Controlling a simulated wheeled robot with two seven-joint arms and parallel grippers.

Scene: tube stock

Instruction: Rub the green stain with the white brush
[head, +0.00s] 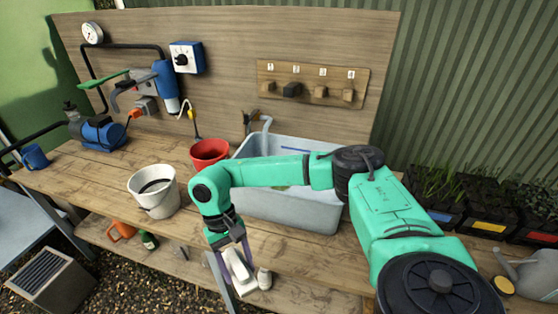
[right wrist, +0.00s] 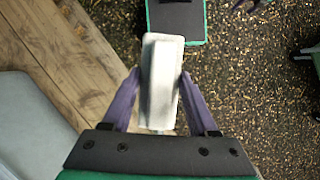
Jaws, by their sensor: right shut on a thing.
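The white brush (head: 243,277) is in my right gripper (head: 236,264), in front of the bench's front edge. In the right wrist view the white block-shaped brush (right wrist: 160,85) sits between the two purple fingers of the gripper (right wrist: 159,78), which are shut on its sides. A small yellow-green patch (head: 283,187) shows inside the grey basin (head: 290,209), just below my forearm; it may be the green stain, but my arm hides much of the basin. My left gripper is not in view.
A white bucket (head: 161,204) and a red bowl (head: 209,150) stand left of the basin on the wooden bench (head: 95,189). A tap (head: 262,123) rises behind the basin. Black plant crates (head: 489,216) stand at right. A lower shelf (head: 180,256) runs below the bench.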

